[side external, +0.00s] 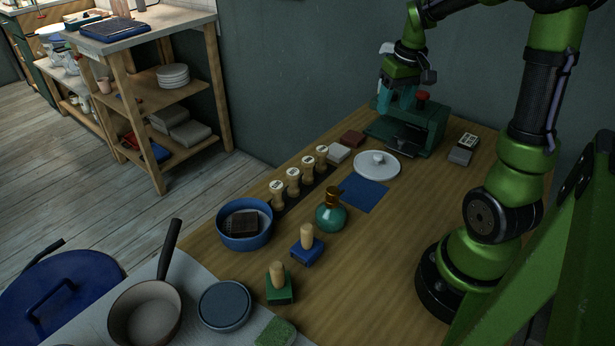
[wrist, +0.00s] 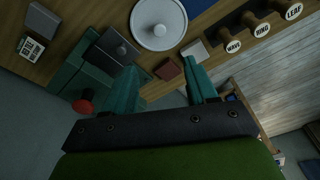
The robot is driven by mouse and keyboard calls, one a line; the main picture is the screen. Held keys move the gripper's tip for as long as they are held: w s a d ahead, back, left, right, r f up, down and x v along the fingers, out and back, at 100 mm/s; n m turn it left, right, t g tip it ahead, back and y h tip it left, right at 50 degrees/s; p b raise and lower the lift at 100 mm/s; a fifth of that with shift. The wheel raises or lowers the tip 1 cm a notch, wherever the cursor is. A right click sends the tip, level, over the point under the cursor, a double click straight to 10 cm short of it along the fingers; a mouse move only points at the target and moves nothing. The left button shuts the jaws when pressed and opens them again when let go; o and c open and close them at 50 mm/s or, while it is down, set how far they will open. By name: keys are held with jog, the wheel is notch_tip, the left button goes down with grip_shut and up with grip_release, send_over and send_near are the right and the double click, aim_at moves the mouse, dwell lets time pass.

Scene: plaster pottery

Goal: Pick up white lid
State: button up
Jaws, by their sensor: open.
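The white lid (side external: 377,168) is a round disc with a small knob on top, lying flat on the wooden table near the far end. In the wrist view the lid (wrist: 149,35) is at the top, beyond my fingertips and partly cut off by the frame edge. My gripper (side external: 396,98) has teal fingers and hangs above the green press, behind the lid in the side view. In the wrist view my gripper (wrist: 164,78) has its fingers spread with nothing held between them. The lid and the fingers are apart.
The green press (side external: 410,128) with a red knob stands just behind the lid. A red-brown block (side external: 352,138) and a pale block (side external: 338,154) lie to its left, beside a row of wooden stamps (side external: 293,180).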

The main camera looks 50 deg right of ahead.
jog(key=n, duration=0.1)
send_over(378, 155)
jog(key=f, duration=1)
jog(key=shift+s+a+f, duration=0.15)
jog(key=shift+s+f, duration=0.2)
jog(key=shift+f, duration=0.05)
jog(key=shift+w+f, duration=0.2)
jog(key=shift+f, duration=2.45)
grip_shut()
